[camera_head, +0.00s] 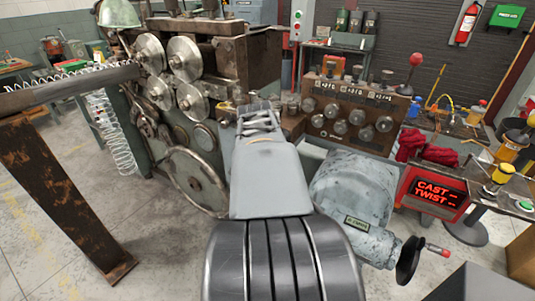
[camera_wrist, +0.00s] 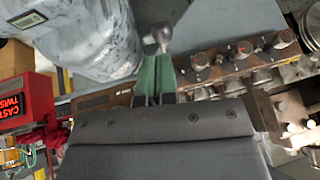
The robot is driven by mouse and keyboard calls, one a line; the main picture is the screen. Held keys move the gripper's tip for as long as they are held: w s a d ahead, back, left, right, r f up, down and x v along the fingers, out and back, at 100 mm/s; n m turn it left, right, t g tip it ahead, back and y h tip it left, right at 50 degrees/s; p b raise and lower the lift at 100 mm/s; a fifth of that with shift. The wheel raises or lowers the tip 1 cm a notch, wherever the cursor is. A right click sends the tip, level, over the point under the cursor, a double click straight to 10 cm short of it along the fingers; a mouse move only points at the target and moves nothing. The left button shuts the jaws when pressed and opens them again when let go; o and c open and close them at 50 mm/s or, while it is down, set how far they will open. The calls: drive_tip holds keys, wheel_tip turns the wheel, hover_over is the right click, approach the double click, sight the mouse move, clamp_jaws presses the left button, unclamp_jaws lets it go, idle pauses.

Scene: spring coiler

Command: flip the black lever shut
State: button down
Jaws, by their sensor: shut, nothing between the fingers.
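I cannot pick out the black lever for certain in either view. In the head view a dark upright lever with a red knob (camera_head: 416,60) stands at the right end of the brown control box (camera_head: 345,125). Shorter dark knobs stand along the box's top. My arm covers the middle of the head view, and its far end reaches beside the box's left side. In the wrist view my gripper (camera_wrist: 156,64) shows as two green fingers close together, shut and empty. A silver ball knob (camera_wrist: 162,34) appears just past the fingertips. I cannot tell if they touch.
The coiler's rollers and large wheel (camera_head: 196,182) stand to the left. A grey round housing (camera_head: 355,188) with a black handwheel (camera_head: 409,260) is at the right. A red lit sign (camera_head: 437,193) stands beyond it.

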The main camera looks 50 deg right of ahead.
drive_tip(key=v, duration=0.7)
drive_tip(key=shift+a, duration=0.45)
drive_tip(key=shift+r, duration=0.1)
drive_tip(key=w+a+f+n+y+p, duration=0.1)
drive_tip(key=a+f+n, duration=0.2)
drive_tip(key=a+n, duration=0.2)
drive_tip(key=w+a+f+n+y+p, duration=0.1)
drive_tip(key=a+f+n+y+p, duration=0.1)
drive_tip(key=a+n, duration=0.4)
drive_tip(key=w+a+f+n+y+p, duration=0.1)
drive_tip(key=a+f+n, duration=0.3)
drive_tip(key=a, duration=1)
drive_tip(key=shift+n+t+y+p, duration=0.3)
drive_tip(key=shift+n+y+p, duration=0.3)
drive_tip(key=shift+n+y, duration=0.1)
